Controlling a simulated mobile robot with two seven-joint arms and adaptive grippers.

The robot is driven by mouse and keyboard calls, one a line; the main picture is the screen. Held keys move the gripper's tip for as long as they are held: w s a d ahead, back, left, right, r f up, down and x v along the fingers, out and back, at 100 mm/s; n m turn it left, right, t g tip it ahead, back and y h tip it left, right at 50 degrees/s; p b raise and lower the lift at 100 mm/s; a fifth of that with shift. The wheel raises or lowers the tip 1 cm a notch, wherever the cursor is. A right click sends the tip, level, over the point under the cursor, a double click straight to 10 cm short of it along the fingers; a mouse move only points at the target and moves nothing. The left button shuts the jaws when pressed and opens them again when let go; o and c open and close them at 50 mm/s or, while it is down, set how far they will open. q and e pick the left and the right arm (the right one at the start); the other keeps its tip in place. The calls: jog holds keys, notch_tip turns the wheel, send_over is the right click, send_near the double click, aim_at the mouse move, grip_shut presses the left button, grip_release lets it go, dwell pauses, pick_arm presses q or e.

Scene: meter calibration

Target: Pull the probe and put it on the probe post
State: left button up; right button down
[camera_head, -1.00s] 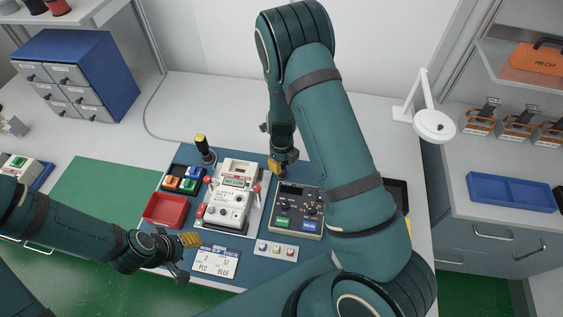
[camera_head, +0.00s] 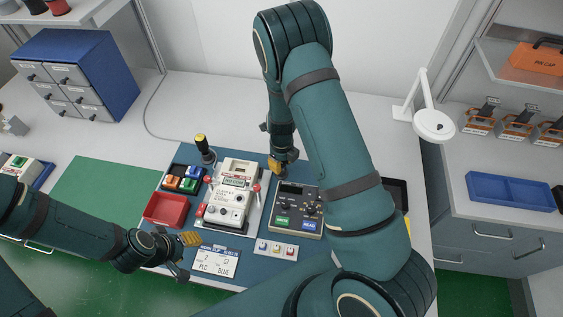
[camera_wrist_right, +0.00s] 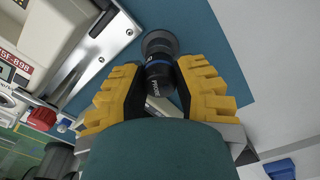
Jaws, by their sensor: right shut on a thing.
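In the right wrist view the probe (camera_wrist_right: 160,75) is a black cylinder with a thin blue ring and white lettering. It lies between the yellow fingers of my right gripper (camera_wrist_right: 158,88), which is shut on it. A dark round piece (camera_wrist_right: 159,43) shows at the probe's far end; whether the probe still sits in it I cannot tell. In the head view my right gripper (camera_head: 276,164) points down at the back of the blue mat, right of the white meter (camera_head: 238,172), and hides the probe. My left gripper (camera_head: 190,239) hovers over the mat's front left; its finger gap is unclear.
A dark control box (camera_head: 299,193) stands just right of the right gripper. A printed card (camera_head: 216,262) and small buttons lie in front. The bench behind the mat is clear.

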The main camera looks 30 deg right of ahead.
pick_arm(q)
jog(key=shift+f+b, duration=0.3)
pick_arm(e)
jog(key=shift+f, duration=0.55)
dwell(0.8)
jog(key=shift+c, duration=1.2)
grip_release()
pick_arm(q)
jog(key=shift+r, duration=0.1)
pick_arm(e)
jog(key=shift+r, duration=0.1)
jog(key=shift+r+p, duration=2.1)
jog(key=shift+r, duration=0.2)
pick_arm(q)
jog(key=shift+r+p, duration=0.45)
jog(key=shift+r, duration=2)
pick_arm(e)
jog(key=shift+r, duration=1.15)
